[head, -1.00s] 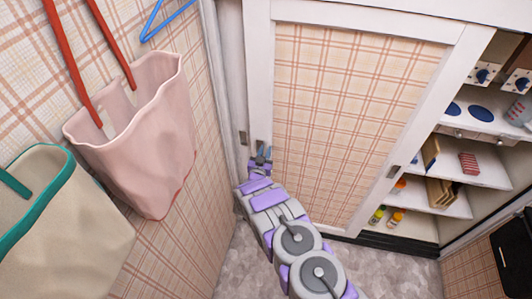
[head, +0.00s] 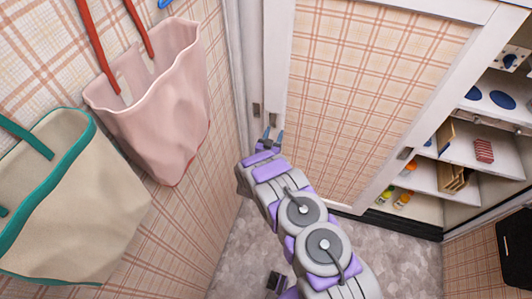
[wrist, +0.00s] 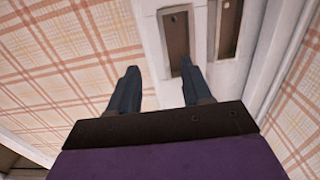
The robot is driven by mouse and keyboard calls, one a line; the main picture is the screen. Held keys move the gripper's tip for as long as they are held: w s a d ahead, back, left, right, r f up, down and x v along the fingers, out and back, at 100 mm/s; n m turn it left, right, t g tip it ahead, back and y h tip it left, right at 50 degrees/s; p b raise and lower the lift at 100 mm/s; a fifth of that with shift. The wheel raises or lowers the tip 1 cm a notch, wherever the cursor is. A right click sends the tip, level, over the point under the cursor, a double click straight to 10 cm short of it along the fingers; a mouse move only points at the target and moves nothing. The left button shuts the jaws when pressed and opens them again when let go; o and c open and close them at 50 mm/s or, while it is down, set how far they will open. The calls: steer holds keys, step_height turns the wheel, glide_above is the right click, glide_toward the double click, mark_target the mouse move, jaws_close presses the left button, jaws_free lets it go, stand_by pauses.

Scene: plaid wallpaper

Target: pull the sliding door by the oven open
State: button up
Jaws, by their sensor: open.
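The sliding door (head: 365,95) is a white-framed panel with beige and red plaid, standing across the middle of the head view. At its left edge are two small dark recessed handle plates, one on the door frame (head: 277,119) and one just left of it (head: 256,110). My gripper (head: 272,134) is open at the door's left edge, just below the plates. In the wrist view its two dark fingers (wrist: 157,90) point up at the white frame. The nearer plate (wrist: 176,40) lies beyond the right finger, and the other plate (wrist: 229,28) is further right. Contact cannot be told.
Pink (head: 155,110) and beige (head: 75,190) bags hang on the plaid wall at left. Open shelves (head: 440,185) with bottles and boxes stand right of the door. A black panel (head: 515,250) is at the right edge.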

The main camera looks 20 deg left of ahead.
steer(key=s+p, duration=0.2)
steer(key=s, duration=1)
steer(key=shift+d, duration=0.2)
